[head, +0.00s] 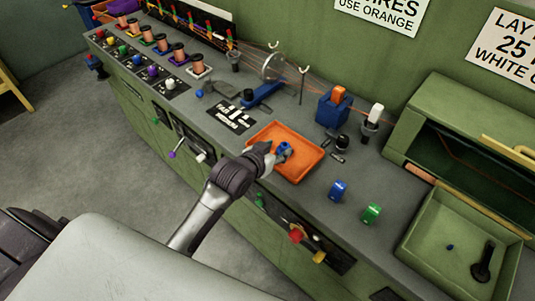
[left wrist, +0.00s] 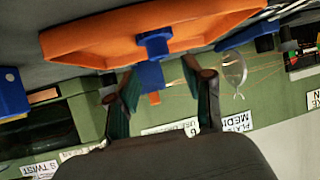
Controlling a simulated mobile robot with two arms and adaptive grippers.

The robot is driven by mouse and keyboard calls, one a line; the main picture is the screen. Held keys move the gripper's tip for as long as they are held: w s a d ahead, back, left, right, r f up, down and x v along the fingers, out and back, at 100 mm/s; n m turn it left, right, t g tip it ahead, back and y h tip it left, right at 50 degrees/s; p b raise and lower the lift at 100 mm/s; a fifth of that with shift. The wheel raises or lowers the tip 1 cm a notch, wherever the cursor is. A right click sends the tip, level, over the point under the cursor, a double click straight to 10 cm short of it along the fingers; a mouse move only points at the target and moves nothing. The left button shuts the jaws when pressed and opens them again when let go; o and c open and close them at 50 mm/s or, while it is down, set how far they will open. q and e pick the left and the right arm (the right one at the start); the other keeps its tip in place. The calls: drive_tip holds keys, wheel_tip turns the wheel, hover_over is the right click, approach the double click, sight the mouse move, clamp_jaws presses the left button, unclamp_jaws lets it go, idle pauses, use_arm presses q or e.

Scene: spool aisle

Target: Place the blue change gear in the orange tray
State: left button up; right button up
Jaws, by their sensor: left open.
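The orange tray (head: 306,153) lies on the grey bench top, in the middle of the head view. A small blue piece, which looks like the blue change gear (head: 285,150), sits inside it. In the left wrist view, the gear (left wrist: 153,43) shows against the orange tray (left wrist: 215,28). My left gripper (head: 272,154) is at the tray's left side, close to the gear. In the left wrist view, its fingers (left wrist: 150,82) are spread apart with the gear beyond their tips. I cannot tell whether a finger still touches it. My right gripper is not in view.
A blue stand with an orange top (head: 333,109) is behind the tray. A black-and-white card (head: 231,117) lies left. A green bin (head: 452,245) is at the right end.

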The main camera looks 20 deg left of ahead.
use_arm(q)
drive_tip(key=v, duration=0.6)
idle(1.6)
